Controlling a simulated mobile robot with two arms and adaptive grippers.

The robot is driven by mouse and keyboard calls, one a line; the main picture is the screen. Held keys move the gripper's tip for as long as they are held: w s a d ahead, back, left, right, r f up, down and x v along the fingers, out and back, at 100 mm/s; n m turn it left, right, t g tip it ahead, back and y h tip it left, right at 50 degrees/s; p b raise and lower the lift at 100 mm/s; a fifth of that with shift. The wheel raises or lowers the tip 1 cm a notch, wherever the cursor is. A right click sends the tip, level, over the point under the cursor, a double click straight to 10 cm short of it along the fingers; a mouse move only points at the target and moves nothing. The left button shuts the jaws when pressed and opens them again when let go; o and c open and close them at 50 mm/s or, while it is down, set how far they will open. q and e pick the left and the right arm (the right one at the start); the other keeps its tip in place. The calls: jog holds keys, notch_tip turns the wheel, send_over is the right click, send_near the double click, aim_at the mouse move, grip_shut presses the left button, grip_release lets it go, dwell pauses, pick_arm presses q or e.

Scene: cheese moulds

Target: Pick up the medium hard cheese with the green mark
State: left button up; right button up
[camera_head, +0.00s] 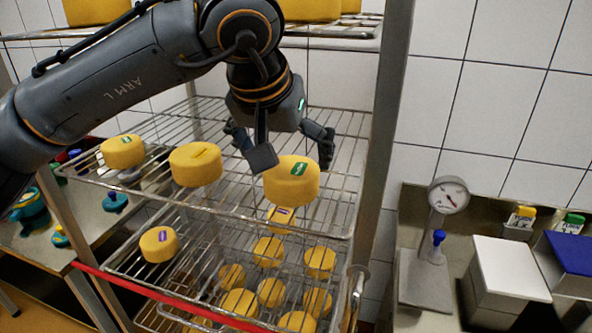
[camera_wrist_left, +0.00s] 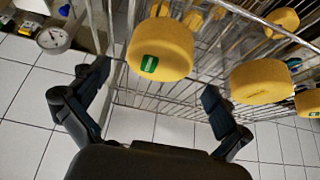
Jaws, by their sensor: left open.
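A yellow cheese wheel with a green mark (camera_head: 291,183) sits at the right front of the wire shelf. In the left wrist view this cheese (camera_wrist_left: 160,52) lies ahead of my fingers, roughly between their lines. My left gripper (camera_head: 294,152) is open and empty, just behind and above it; contact cannot be told. It also shows in the wrist view (camera_wrist_left: 155,88), fingers wide apart. Another cheese with a green mark (camera_head: 123,152) sits at the left of the same shelf and looks a little smaller. My right gripper is not in view.
A cheese with a yellow mark (camera_head: 196,166) stands between the two. Several cheeses fill lower shelves, one with a purple mark (camera_head: 159,244). A metal rack post (camera_head: 383,130) rises right of my gripper. A dial gauge (camera_head: 448,196) stands on the right counter.

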aim_at(287, 172)
pick_arm(q)
jog(key=f, duration=0.1)
jog(key=p, duration=0.1)
jog(key=f, duration=0.1)
jog(key=shift+w+d+f+p, duration=0.1)
jog(key=shift+w+f+p, duration=0.15)
jog(key=shift+f+p, duration=0.1)
jog(key=shift+x, duration=1.25)
jog(key=shift+w+f+p, duration=0.25)
jog(key=shift+p, duration=0.05)
jog(key=shift+c, duration=0.4)
jog(key=c, duration=0.7)
jog(key=shift+c, duration=1)
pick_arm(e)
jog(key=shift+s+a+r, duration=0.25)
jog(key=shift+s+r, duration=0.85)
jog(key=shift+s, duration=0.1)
